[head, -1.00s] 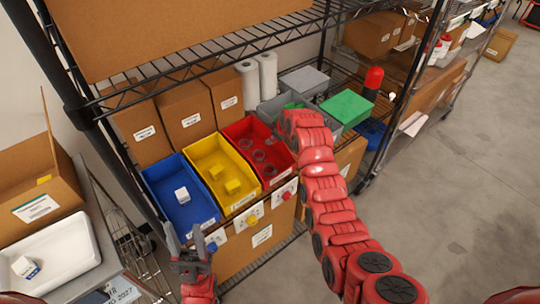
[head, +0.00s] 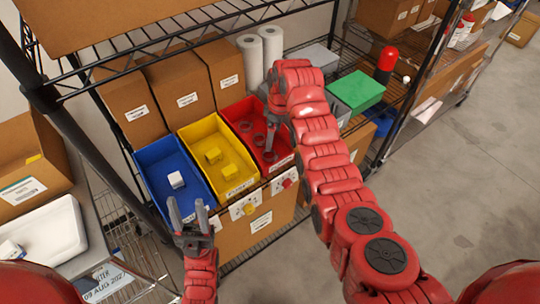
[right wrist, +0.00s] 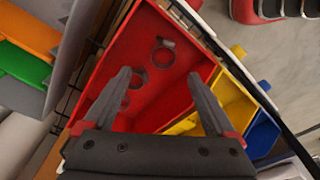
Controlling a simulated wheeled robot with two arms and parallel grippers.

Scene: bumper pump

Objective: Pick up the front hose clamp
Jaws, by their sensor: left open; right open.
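Several grey ring-shaped hose clamps lie in the red bin (head: 236,109). The front hose clamp (head: 269,157) lies nearest the bin's labelled front wall, partly behind my right gripper in the head view. In the right wrist view the front clamp (right wrist: 163,54) is the uppermost ring, beyond the fingertips, with another clamp (right wrist: 137,79) close to it. My right gripper (right wrist: 160,73) is open and empty above the red bin, its fingers spread to either side of the clamps. My left gripper (head: 187,203) is open and empty in front of the blue bin.
A yellow bin (head: 190,128) with yellow blocks and a blue bin (head: 150,158) with a white box stand left of the red bin. Cardboard boxes (head: 178,85) stand behind. A wire shelf (head: 205,30) hangs above. A green-lidded box (head: 357,91) is to the right.

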